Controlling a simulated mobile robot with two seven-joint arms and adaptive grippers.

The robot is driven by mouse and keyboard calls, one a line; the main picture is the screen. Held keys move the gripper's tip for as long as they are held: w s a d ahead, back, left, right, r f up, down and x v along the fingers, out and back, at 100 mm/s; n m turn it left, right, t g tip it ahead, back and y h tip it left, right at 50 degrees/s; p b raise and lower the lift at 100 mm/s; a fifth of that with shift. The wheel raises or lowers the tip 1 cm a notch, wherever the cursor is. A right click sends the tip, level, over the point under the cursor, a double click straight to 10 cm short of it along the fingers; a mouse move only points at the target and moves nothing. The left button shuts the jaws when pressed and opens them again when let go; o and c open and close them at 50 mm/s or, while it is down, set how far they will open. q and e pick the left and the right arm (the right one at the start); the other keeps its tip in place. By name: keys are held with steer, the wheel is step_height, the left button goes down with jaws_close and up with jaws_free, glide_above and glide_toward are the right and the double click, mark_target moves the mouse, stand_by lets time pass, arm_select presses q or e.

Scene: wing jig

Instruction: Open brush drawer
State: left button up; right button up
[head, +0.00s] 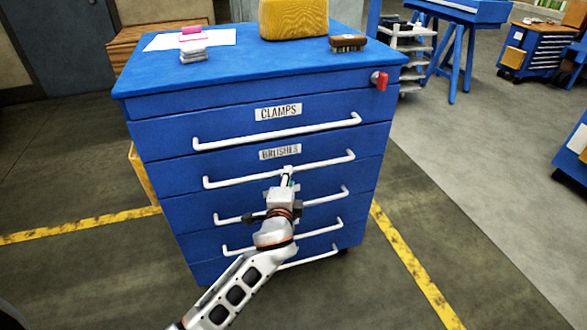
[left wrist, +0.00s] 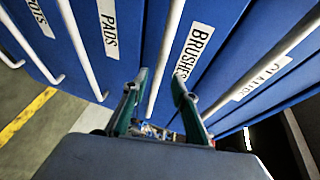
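The blue drawer cabinet (head: 160,135) stands in the middle of the head view. Its brush drawer, marked by the BRUSHES label (head: 280,152), looks shut, with a white bar handle (head: 235,180) below the label. The label also shows in the left wrist view (left wrist: 194,48). My left gripper (head: 287,172) is at the middle of this handle. In the left wrist view my left gripper (left wrist: 160,77) is open, with one finger on each side of the brush handle (left wrist: 167,45). I cannot tell whether the fingers touch the bar. My right gripper is not in view.
The CLAMPS drawer handle (head: 280,132) runs just above, and more handles lie below. A red lock tag (head: 380,80) is at the top right corner.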

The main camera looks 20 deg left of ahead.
arm_select(q)
steer(key=b+x, duration=0.1)
steer(key=x, duration=0.5)
steer(key=shift+f, duration=0.15)
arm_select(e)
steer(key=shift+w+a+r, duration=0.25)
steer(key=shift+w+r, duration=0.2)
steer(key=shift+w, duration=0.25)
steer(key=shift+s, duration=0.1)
arm_select(q)
jaws_close()
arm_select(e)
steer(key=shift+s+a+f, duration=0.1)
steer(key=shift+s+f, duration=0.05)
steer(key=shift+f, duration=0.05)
